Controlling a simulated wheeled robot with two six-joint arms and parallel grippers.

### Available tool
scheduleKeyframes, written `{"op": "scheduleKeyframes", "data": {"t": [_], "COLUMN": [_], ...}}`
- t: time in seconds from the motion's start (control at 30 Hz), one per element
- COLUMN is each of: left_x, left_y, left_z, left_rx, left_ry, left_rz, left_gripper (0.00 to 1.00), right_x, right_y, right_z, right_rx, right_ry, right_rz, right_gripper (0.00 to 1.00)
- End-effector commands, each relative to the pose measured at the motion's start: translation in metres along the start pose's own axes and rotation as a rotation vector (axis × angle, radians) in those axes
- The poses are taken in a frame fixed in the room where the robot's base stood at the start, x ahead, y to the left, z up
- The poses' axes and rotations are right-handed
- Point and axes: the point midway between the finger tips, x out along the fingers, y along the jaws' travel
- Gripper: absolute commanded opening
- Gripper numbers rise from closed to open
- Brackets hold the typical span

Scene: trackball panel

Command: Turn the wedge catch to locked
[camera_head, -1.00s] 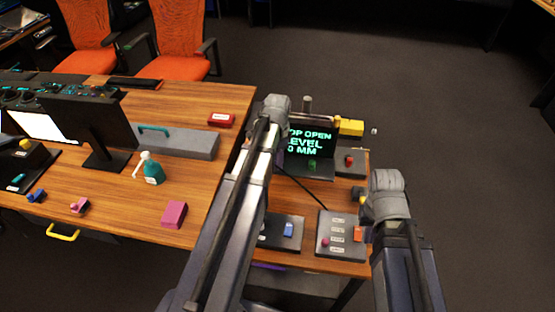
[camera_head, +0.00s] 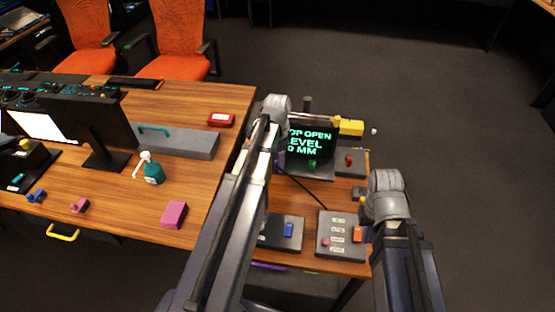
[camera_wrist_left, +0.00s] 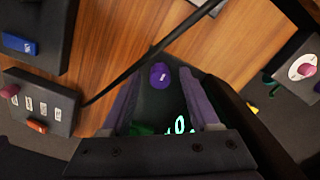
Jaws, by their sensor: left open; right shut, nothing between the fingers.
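My left gripper (camera_wrist_left: 163,98) is open in the left wrist view. A purple knob-like piece (camera_wrist_left: 160,75) on a dark surface shows between its fingers, with no clear contact. In the head view my left arm hides this gripper's fingers. No part is clearly marked as the wedge catch. A dark panel with several labels carries an orange piece (camera_head: 358,234) and a pink knob (camera_head: 325,242); the orange piece also shows in the left wrist view (camera_wrist_left: 37,127). My right arm stands right of that panel; its gripper fingers are hidden.
A black screen (camera_head: 308,141) shows green text ending in "OPEN, LEVEL 0 MM". A blue piece (camera_head: 289,230) sits on another dark box. A yellow block (camera_head: 349,127) and a red knob (camera_head: 349,160) are near the far edge. A pink knob on a white dial (camera_wrist_left: 303,67) shows at right.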

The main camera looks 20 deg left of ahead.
Motion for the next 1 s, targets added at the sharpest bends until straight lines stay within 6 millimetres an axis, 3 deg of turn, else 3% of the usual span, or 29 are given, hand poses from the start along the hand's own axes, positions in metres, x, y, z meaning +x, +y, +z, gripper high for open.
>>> {"op": "scheduleKeyframes", "data": {"t": [0.37,0.8,1.0], "left_x": [-0.014,-0.069,-0.079], "left_y": [0.000,0.000,0.000], "left_z": [0.000,0.000,0.000], "left_rx": [0.000,0.000,0.000], "left_ry": [0.000,0.000,0.000], "left_rz": [0.000,0.000,0.000], "left_gripper": [0.62,0.62,0.62], "right_x": [-0.014,-0.068,-0.079], "right_y": [0.001,0.006,0.007], "right_z": [0.001,0.004,0.005], "right_rx": [0.000,0.000,0.000], "right_ry": [0.000,0.000,0.000], "right_rz": [0.000,0.000,0.000], "right_gripper": [0.00,0.00,0.00]}}
